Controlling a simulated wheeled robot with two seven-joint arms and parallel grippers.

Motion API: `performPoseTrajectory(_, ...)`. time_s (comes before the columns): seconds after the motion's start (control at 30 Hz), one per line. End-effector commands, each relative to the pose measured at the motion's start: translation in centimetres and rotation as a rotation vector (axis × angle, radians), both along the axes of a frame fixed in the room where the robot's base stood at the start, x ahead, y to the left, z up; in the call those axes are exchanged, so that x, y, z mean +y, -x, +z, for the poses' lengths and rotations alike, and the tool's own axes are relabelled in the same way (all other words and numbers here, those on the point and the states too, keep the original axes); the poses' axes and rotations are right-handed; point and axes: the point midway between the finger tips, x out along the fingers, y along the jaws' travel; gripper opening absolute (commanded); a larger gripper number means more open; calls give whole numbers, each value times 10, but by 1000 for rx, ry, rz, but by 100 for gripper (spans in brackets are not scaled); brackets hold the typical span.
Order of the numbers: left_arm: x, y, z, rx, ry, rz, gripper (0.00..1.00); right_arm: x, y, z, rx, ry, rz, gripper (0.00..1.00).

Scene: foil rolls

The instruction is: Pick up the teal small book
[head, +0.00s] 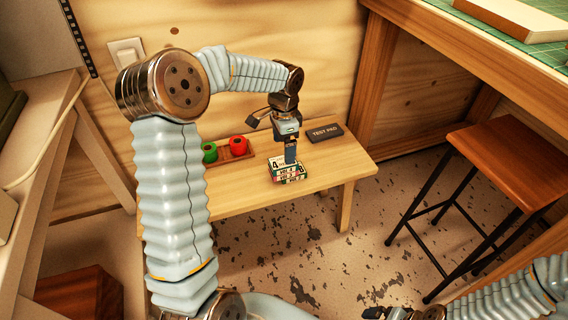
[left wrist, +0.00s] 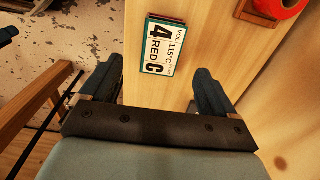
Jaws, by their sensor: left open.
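The small book (left wrist: 164,46) has a teal edge and a white label with "4", "RED C" and "115°C". It lies flat, label up, on the low wooden bench. In the head view the book (head: 278,162) tops a small block with coloured, lettered sides, perhaps a stack. My left gripper (head: 290,155) points down over it and partly hides it. In the left wrist view the left gripper (left wrist: 159,68) is open, its fingers on either side of the book and apart from it. My right gripper (head: 388,313) shows only partly at the bottom edge.
A dark "TEST PRO" box (head: 325,133) lies at the back right. A stool (head: 510,152) and a high table (head: 450,45) stand to the right.

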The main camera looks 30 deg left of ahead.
Motion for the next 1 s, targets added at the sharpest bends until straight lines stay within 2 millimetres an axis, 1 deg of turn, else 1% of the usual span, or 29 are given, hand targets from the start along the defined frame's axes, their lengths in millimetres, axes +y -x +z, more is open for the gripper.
performPoseTrajectory(0.03, 0, 0, -5, 0, 0, 0, 89, 0, 0, 0, 0, 0, 0, 100)
performPoseTrajectory(0.17, 0, 0, -15, 0, 0, -1, 89, 0, 0, 0, -1, 0, 0, 100)
performPoseTrajectory(0.43, 2, 0, -55, 1, 0, 0, 89, 0, 0, 2, 0, 0, 0, 100)
performPoseTrajectory(0.53, 2, 0, -62, 0, 0, 0, 89, 0, 0, 2, 0, 0, 0, 100)
performPoseTrajectory(0.73, 2, 0, -63, -1, 0, 0, 89, 0, 0, 2, 0, 0, 0, 100)
performPoseTrajectory(0.77, 2, 0, -63, -1, 0, 0, 86, 0, 0, 2, 0, 0, 0, 100)
performPoseTrajectory(1.0, 2, 0, -62, -1, 0, 0, 50, 0, 0, 2, 0, 0, 0, 100)
